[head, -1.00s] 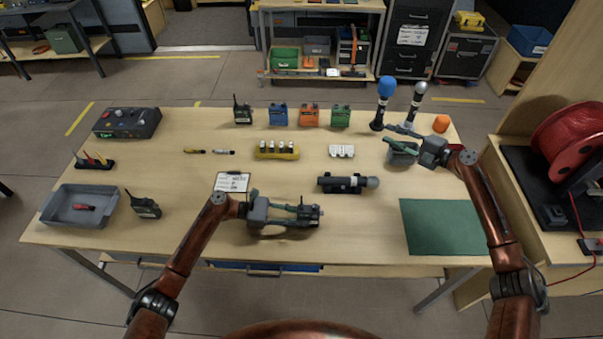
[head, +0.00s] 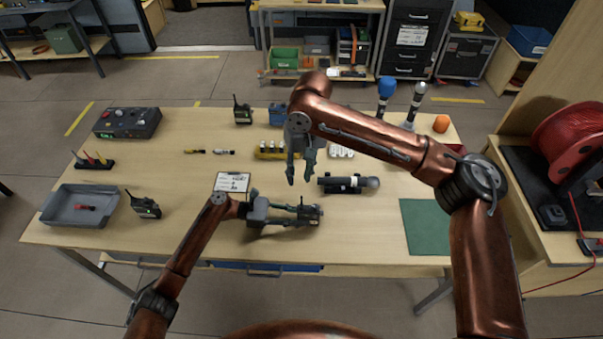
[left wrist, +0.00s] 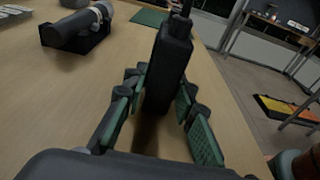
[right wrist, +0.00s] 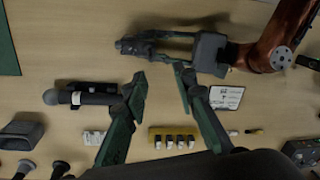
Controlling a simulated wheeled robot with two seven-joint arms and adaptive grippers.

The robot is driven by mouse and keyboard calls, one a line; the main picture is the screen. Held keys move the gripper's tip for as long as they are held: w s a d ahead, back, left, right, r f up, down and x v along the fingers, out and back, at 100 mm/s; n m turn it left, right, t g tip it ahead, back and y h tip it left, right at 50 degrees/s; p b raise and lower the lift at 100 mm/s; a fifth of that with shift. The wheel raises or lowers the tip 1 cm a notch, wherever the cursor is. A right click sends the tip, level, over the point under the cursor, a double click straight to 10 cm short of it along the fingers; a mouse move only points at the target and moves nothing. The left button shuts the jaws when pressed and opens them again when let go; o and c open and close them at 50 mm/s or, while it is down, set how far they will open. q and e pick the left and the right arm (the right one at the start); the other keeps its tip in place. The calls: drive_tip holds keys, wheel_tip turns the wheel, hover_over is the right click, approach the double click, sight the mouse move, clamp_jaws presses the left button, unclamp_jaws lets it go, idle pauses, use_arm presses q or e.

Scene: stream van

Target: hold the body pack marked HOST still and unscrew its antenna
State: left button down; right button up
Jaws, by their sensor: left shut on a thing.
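My left gripper (head: 299,215) is shut on a dark body pack (head: 312,211) above the front middle of the table. In the left wrist view the body pack (left wrist: 171,66) stands between the green-padded fingers, its antenna (left wrist: 187,8) rising from the top. I cannot read its marking. My right gripper (head: 299,181) is open and empty, above and behind the held pack. In the right wrist view its spread fingers (right wrist: 160,76) have only table between them, with the held pack (right wrist: 130,46) beyond. Similar packs stand at the back (head: 242,111) and left (head: 146,206).
A microphone in a cradle (head: 348,184) lies close to the right of the held pack. A clipboard (head: 232,181) is at its left. A grey tray (head: 78,209) stands far left. A green mat (head: 425,226) lies bare at the right. My right arm hides part of the back row.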

sight(302, 205)
drive_tip(key=shift+s+d+h, duration=0.25)
drive_tip(key=shift+d+h, duration=0.1)
drive_tip(key=shift+h, duration=0.25)
wheel_tip(302, 205, down, 11)
drive_tip(key=shift+f, duration=0.2)
drive_tip(key=shift+c, duration=0.6)
clamp_jaws()
